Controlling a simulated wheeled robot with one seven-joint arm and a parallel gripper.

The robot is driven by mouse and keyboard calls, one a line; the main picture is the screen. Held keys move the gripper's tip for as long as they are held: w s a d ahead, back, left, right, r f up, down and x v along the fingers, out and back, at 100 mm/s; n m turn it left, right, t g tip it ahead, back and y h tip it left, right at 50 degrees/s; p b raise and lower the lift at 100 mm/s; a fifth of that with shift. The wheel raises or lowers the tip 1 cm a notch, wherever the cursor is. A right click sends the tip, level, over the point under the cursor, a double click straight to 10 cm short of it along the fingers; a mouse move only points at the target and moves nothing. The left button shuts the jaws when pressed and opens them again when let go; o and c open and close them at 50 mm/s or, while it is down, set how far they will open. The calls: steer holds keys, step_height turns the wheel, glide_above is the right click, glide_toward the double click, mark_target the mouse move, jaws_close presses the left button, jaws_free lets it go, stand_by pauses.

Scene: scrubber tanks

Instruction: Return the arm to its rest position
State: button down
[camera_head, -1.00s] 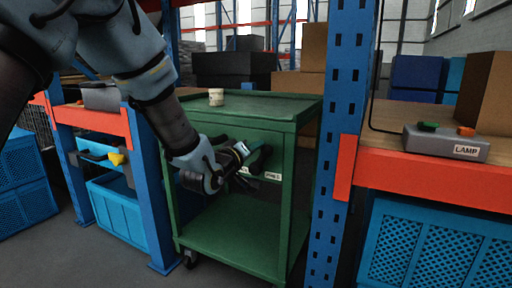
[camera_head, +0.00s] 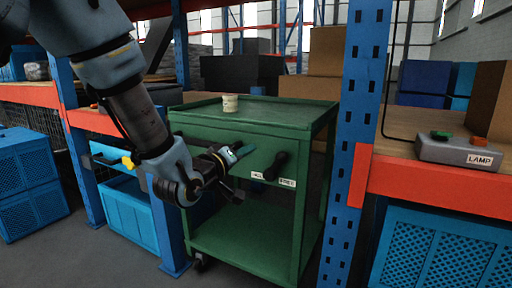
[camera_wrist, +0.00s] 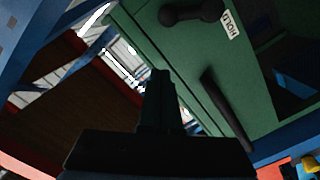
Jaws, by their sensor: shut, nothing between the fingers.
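My arm reaches down from the upper left in the head view. My gripper (camera_head: 243,151) is at the front of the green cart (camera_head: 255,228), close to its upper panel, and holds nothing. In the wrist view my gripper (camera_wrist: 160,78) shows dark, its fingers together, with the cart's green panel (camera_wrist: 188,60) beyond and to the right. A black handle (camera_head: 275,166) sticks out of the panel to the right of my gripper, with a white label (camera_head: 287,183) below it. I cannot tell how wide the gap between gripper and panel is.
A small pale round container (camera_head: 230,103) stands on the cart top. A blue upright (camera_head: 353,150) rises right of the cart. A grey box labelled LAMP (camera_head: 458,150) with green and orange buttons sits on the right shelf. Blue crates (camera_head: 128,208) stand at lower left.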

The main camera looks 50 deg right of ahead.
steer(key=shift+v, duration=0.75)
steer(key=w+a+f+n+t+y, duration=0.1)
steer(key=w+a+f+t+y, duration=0.2)
steer(key=w+a, duration=0.5)
steer(key=w+a+f+n+t+y, duration=0.1)
steer(key=w+a+f+y, duration=0.35)
steer(key=w+a, duration=0.3)
steer(key=w+a+f+n+g+y, duration=0.1)
steer(key=a+f+y, duration=0.15)
steer(key=a, duration=0.65)
steer(key=w+a+f+y, duration=0.1)
steer(key=w+a+y, duration=0.15)
steer(key=a, duration=0.65)
steer(key=s+a+f+n+g+y, duration=0.1)
steer(key=s+a+g+y, duration=0.1)
steer(key=s+a, duration=0.5)
steer(key=s+a+n+g+y, duration=0.1)
steer(key=s+a+g+y, duration=0.15)
steer(key=a, duration=0.85)
step_height(320, 180, up, 25)
steer(key=p, duration=2.5)
steer(key=shift+s+f, duration=0.2)
steer(key=shift+s, duration=0.15)
